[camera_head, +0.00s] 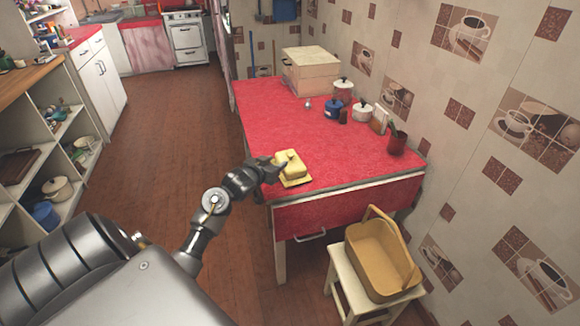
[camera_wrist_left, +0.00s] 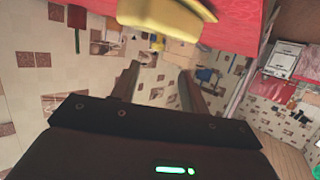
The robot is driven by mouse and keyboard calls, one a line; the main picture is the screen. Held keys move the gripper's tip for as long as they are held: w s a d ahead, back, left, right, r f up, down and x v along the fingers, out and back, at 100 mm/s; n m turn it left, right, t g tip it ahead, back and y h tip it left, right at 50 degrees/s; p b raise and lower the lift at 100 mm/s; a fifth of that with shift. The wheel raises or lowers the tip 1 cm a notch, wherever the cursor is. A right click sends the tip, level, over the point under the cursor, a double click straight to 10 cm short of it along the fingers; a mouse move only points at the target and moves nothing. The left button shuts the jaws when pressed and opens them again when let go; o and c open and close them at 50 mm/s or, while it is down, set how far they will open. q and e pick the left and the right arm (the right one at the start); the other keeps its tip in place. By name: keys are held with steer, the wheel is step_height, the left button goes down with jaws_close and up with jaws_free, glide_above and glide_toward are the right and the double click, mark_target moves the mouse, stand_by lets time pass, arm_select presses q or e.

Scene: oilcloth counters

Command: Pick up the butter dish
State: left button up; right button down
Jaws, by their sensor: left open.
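The yellow butter dish (camera_head: 291,165), with a lidded top on a flat base, sits on the red oilcloth table (camera_head: 318,147) near its left front corner. My left gripper (camera_head: 277,167) is at the dish's left side in the head view; I cannot tell whether it touches. In the left wrist view, the butter dish (camera_wrist_left: 170,18) is cut off by the top edge. The two fingers of my left gripper (camera_wrist_left: 158,85) stand apart there, with nothing between them, and the dish lies beyond their tips. My right gripper is not in view.
Lidded pots (camera_head: 342,91), a blue canister (camera_head: 333,108), a red cup (camera_head: 397,143) and a wooden box (camera_head: 312,72) stand toward the table's back and right. A stool (camera_head: 345,284) with a yellow basket (camera_head: 376,262) stands before the table. The tabletop around the dish is clear.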

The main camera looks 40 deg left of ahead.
mark_target(289, 155)
arm_select(q)
steer(key=shift+d+x, duration=0.15)
steer(key=shift+x, duration=2.55)
steer(key=shift+d+x, duration=0.1)
steer(key=shift+x, duration=2.6)
steer(key=shift+f, duration=0.1)
steer(key=shift+c, duration=0.3)
jaws_close()
